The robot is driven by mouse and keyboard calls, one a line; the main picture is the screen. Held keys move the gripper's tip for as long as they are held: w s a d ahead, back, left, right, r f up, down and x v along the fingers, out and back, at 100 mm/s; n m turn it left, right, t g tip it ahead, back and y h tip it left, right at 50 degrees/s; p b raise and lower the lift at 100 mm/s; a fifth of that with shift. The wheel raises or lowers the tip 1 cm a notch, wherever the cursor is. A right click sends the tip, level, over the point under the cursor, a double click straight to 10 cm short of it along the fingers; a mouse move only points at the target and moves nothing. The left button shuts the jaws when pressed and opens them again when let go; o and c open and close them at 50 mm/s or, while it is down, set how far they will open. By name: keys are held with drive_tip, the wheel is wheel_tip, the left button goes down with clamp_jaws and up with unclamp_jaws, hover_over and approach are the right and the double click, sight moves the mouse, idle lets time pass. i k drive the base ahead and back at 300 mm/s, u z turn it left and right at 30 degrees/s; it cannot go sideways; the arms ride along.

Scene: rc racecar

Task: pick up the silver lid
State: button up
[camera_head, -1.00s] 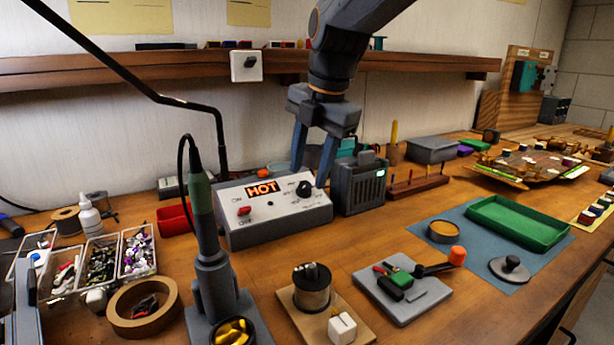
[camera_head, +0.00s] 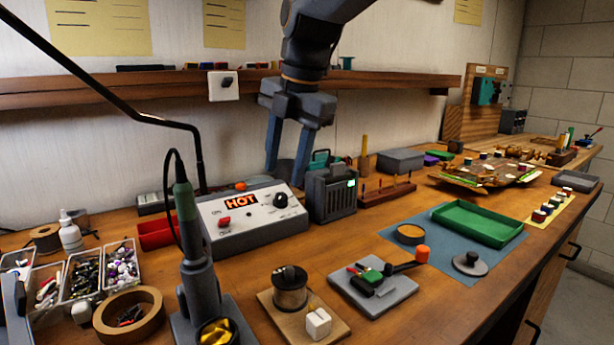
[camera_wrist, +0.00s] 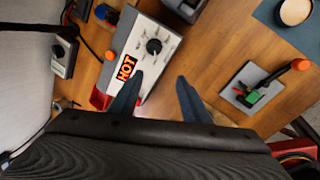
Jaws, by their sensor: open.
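The silver lid (camera_head: 470,263) is a dark grey round disc with a knob on top. In the head view it lies at the front right of the blue mat (camera_head: 395,236), in front of the green tray (camera_head: 482,223). My gripper (camera_head: 285,180) is open and empty. It hangs above the back of the bench, over the soldering station (camera_head: 250,214), well to the left of the lid. The wrist view shows both fingers (camera_wrist: 158,88) spread apart above the bench, with the lid out of that view.
A round tin (camera_head: 410,234) stands on the mat. A grey board with small tools (camera_head: 372,288), a wire spool (camera_head: 290,288) and a soldering iron stand (camera_head: 200,290) occupy the front. A black-grey box (camera_head: 332,194) stands beside the station. Bare wood shows between these things.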

sight(469, 265)
drive_tip(key=z, duration=0.05)
drive_tip(key=k, duration=0.85)
